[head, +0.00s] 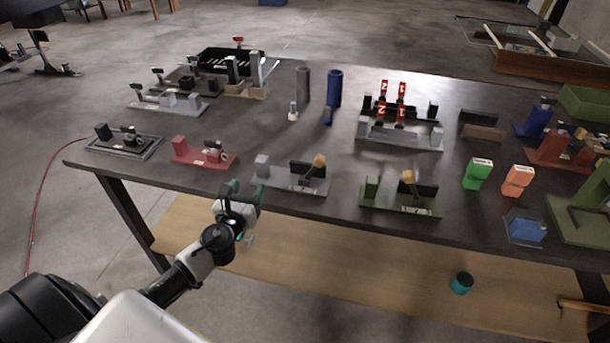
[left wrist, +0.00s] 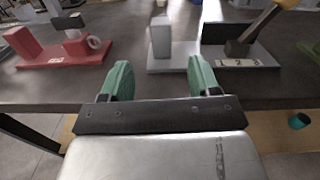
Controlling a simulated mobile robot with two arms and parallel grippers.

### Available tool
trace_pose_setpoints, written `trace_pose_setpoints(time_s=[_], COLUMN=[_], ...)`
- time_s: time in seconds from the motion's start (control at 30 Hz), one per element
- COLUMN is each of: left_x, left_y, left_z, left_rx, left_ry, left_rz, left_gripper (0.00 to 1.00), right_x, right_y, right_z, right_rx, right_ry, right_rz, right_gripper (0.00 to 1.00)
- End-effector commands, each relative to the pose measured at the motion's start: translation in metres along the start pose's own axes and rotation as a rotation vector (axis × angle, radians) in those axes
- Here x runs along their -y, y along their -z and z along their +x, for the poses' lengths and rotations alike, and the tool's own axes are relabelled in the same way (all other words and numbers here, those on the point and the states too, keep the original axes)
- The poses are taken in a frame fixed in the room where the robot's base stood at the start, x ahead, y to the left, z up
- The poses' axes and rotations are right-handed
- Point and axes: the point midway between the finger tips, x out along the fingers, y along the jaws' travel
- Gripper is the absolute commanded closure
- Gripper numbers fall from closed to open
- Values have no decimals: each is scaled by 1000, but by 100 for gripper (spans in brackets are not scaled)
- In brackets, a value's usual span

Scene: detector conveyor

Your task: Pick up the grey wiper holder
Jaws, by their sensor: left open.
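The grey wiper holder (head: 285,181) appears to be the flat grey base at the table's front edge. It has an upright grey block at its left end and a black block with an orange-topped handle leaning at its right. It also shows at the top of the left wrist view (left wrist: 178,66), its grey block in line with the gap between my fingers. My left gripper (head: 244,192) is open and empty, its green fingers (left wrist: 160,72) just short of the holder and apart from it. My right gripper is not in view.
A red holder (head: 200,158) stands to the left and a similar green holder (head: 405,207) to the right. The dark table's front edge (left wrist: 40,106) runs close to the gripper. A lower wooden shelf carries a teal cylinder (head: 461,282).

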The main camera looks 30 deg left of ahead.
Motion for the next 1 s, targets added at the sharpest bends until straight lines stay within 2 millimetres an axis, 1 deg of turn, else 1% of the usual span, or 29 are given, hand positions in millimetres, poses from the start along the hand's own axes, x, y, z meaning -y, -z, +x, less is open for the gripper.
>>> trace_pose_setpoints(time_s=[0.1, 0.3, 0.57, 0.8, 0.9, 1.0], left_x=[0, 0, 1, 1, 2, 2], left_y=[-4, -4, -4, -3, -3, -3], left_z=[11, 43, 64, 100, 108, 111], left_rx=[12, 11, 10, 9, 8, 8], left_ry=[10, 10, 10, 10, 11, 12], left_rz=[45, 43, 41, 40, 40, 40], left_gripper=[38, 38, 38, 38, 38, 38], right_x=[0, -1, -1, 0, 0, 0], right_y=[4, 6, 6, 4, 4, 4], right_z=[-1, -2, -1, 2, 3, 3], right_rx=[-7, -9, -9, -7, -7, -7], right_ry=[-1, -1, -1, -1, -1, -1], right_rz=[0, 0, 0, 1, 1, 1], right_gripper=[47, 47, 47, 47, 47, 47])
